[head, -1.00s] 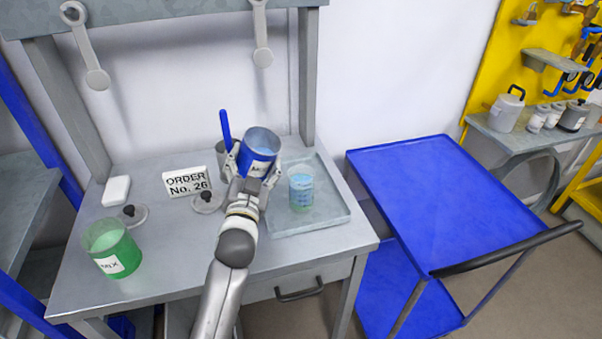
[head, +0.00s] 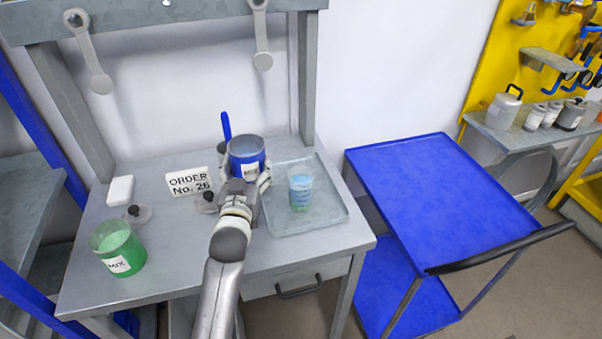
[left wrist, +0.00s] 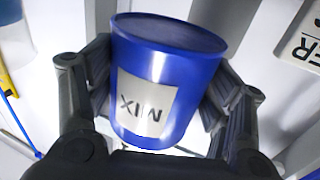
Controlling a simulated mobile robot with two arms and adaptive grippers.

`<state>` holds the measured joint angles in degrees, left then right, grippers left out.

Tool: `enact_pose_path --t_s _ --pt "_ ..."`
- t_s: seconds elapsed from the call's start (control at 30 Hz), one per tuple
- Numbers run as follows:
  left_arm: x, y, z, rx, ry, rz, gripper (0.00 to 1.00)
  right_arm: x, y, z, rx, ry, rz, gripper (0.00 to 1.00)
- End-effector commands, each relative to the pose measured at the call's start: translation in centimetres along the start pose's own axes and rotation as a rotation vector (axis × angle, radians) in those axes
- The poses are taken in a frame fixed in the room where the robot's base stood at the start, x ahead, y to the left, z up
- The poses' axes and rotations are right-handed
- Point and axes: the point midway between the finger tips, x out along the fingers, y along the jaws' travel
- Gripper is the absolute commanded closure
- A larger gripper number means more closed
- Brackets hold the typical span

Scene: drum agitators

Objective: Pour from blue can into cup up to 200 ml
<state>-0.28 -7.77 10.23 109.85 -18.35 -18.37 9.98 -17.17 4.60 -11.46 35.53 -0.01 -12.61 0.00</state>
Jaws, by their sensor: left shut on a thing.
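The blue can (head: 246,158) stands about upright near the back of the bench, left of the tray. My left gripper (head: 252,180) is shut on it from the front. The left wrist view shows the blue can (left wrist: 165,80) with its MIX label between the gripper's two fingers (left wrist: 160,105). Whether the can touches the bench is hidden by the gripper. The clear cup (head: 300,188) stands on the tray to the right, with blue liquid in it and a greenish tint low down. My right gripper is not in view.
A shallow grey tray (head: 325,212) lies under the cup. A green MIX can (head: 118,248), a white block (head: 120,190), lids (head: 137,214) and an ORDER No. 26 sign (head: 189,181) stand to the left. A blue cart (head: 440,195) is on the right.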

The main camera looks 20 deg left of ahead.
Motion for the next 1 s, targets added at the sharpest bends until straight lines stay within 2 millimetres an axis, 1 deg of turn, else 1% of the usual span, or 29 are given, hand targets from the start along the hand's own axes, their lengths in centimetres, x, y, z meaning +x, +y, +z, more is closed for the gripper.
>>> enact_pose_path --t_s 0.17,0.27,0.37,0.53,0.63,0.87,1.0 --pt "0.0 0.0 -0.2 0.001 0.004 0.000 0.64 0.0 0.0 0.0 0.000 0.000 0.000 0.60" --pt "0.0 0.0 -0.6 0.001 0.004 0.000 0.64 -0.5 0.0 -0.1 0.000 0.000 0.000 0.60" --pt "0.0 0.0 -1.8 0.001 0.005 0.000 0.64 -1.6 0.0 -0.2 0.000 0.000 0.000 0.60" --pt "0.0 0.0 -4.4 0.001 0.005 0.000 0.64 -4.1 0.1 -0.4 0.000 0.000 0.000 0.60" --pt "0.0 0.0 -5.3 0.002 0.004 0.000 0.64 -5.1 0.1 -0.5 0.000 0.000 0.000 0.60" --pt "0.0 0.0 -5.2 0.002 0.004 0.000 0.64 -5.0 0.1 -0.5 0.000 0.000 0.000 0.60" --pt "-0.7 0.4 -5.2 0.008 0.006 0.012 0.64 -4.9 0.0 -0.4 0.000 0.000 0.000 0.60"
